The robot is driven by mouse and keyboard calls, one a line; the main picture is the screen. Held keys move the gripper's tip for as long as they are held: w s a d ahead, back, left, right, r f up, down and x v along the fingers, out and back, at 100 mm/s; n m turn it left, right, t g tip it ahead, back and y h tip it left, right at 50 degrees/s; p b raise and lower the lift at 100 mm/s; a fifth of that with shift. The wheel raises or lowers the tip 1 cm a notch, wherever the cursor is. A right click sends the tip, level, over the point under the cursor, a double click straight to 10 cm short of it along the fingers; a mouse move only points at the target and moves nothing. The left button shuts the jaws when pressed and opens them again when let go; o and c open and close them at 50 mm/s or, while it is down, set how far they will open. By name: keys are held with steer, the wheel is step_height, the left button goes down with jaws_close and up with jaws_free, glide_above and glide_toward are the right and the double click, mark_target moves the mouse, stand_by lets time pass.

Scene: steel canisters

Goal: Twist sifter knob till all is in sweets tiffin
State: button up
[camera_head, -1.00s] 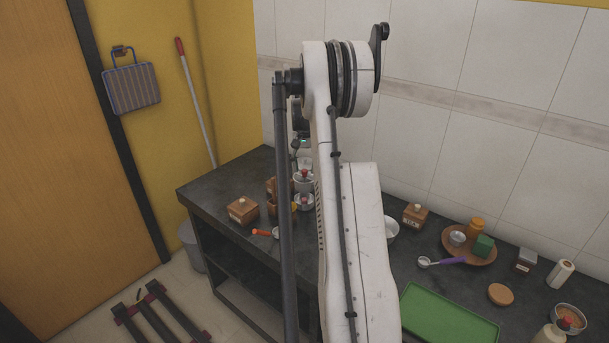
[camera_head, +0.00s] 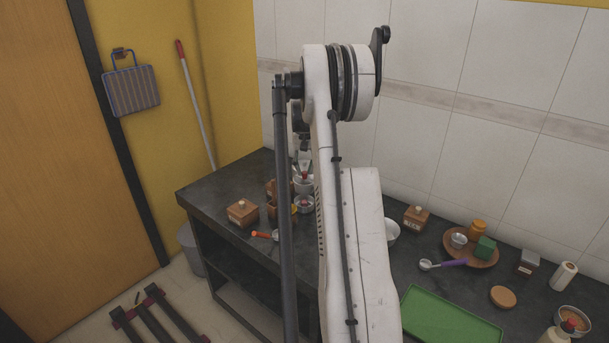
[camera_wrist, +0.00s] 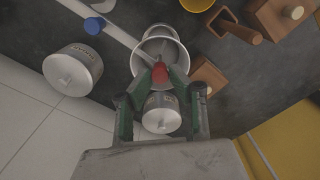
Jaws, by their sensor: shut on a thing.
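My gripper (camera_wrist: 160,76), with green fingers, is shut on a red knob (camera_wrist: 160,72) in the wrist view. The knob is at the near side of a round steel vessel (camera_wrist: 178,52), which looks like the sifter. Its contents cannot be made out. A lidded steel canister (camera_wrist: 161,114) shows between my fingers, and a larger one (camera_wrist: 73,70) stands to the left. I cannot tell which vessel is the sweets tiffin.
A wooden box (camera_head: 242,213) and an orange-handled scoop (camera_head: 262,234) lie left of my arm. A green tray (camera_head: 450,318), a purple-handled spoon (camera_head: 445,264) and a brown plate (camera_head: 482,258) lie to the right. The tiled wall is close behind.

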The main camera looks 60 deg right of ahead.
steer(key=n+b, duration=0.1)
steer(key=n, duration=0.3)
steer(key=shift+n, duration=0.4)
steer(key=shift+n+b, duration=0.55)
steer(key=shift+n, duration=1.05)
